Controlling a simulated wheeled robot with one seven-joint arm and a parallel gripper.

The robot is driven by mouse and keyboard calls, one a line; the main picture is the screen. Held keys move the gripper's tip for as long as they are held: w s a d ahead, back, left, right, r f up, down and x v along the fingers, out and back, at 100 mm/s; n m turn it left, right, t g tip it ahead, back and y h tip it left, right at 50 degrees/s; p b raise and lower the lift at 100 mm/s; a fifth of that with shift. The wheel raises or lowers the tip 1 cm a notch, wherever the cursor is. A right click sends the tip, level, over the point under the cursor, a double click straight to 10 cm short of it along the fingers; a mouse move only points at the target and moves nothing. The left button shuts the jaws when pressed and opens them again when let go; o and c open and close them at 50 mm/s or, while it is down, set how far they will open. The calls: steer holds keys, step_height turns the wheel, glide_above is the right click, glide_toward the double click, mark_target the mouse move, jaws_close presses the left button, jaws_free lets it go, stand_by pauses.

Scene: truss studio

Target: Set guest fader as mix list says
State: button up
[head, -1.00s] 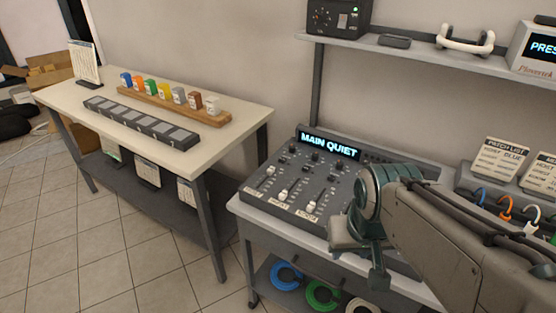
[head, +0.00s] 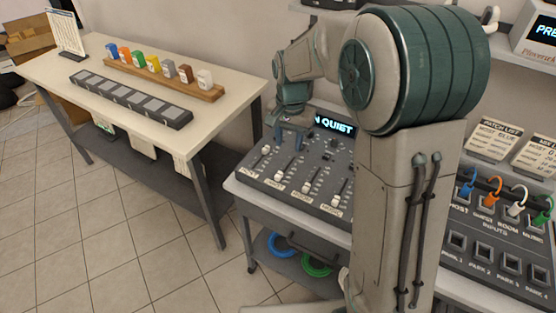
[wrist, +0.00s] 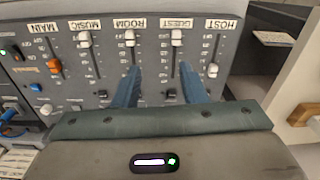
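The guest fader (wrist: 177,38) has a white cap close to its GUEST label, at the label end of its slot. It also shows in the head view (head: 280,174) on the grey mixer (head: 262,180). My gripper (wrist: 160,70) is open over the panel, its blue fingers apart, with the guest slot near the right finger. It seems to hold nothing; the cap is beyond the fingertips. In the head view my gripper (head: 290,132) hangs over the mixer's left part. The mixer display (head: 334,126) is partly covered and shows "N QUIET". I cannot identify a mix list.
The host fader (wrist: 213,70) and room fader (wrist: 130,38) flank the guest fader. The music fader (wrist: 84,40) and orange main fader (wrist: 54,66) are farther left. A patch panel (head: 480,262) with coloured plugs stands right. A white table (head: 50,78) stands left.

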mark_target(278, 174)
steer(key=shift+m, duration=0.6)
steer(key=w+f+p, duration=0.1)
steer(key=f, duration=0.4)
steer(key=w+a+f+p, duration=0.1)
steer(key=f, duration=0.4)
steer(key=w+a+f+p, duration=0.1)
steer(key=f, duration=0.5)
steer(key=shift+w+a, duration=0.2)
steer(key=shift+w, duration=0.05)
steer(key=shift+c, duration=0.4)
